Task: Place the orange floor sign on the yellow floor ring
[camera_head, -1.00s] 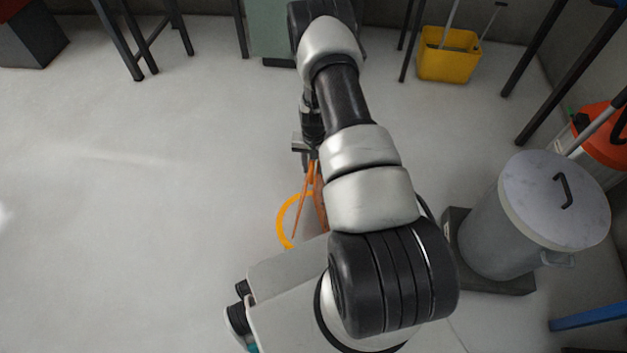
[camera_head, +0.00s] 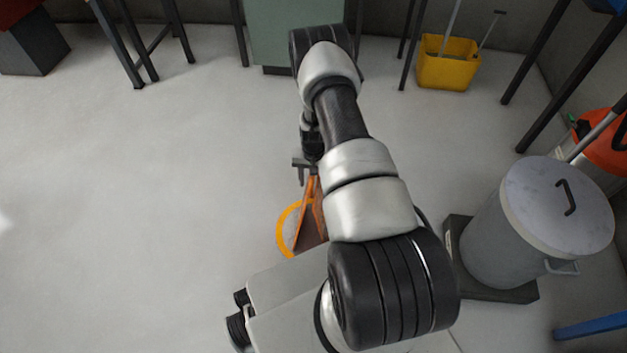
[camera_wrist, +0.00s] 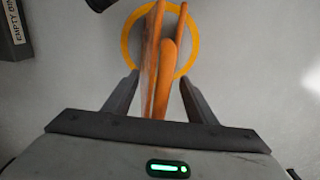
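The orange floor sign (camera_head: 309,217) stands over the yellow floor ring (camera_head: 281,234), partly hidden by my arm in the head view. In the wrist view the sign (camera_wrist: 150,60) appears end-on, with its upper part between my fingers, and the ring (camera_wrist: 194,53) shows around it. I cannot tell whether every foot of the sign rests inside the ring. My gripper (camera_wrist: 159,79) is open, with visible gaps between both fingers and the sign. In the head view my gripper (camera_head: 303,165) is at the sign's top.
A grey lidded bin (camera_head: 500,240) stands on a dark base at the right, near an orange-topped object (camera_head: 607,140). A yellow mop bucket (camera_head: 447,70) and dark table legs are at the back. The floor at the left is clear.

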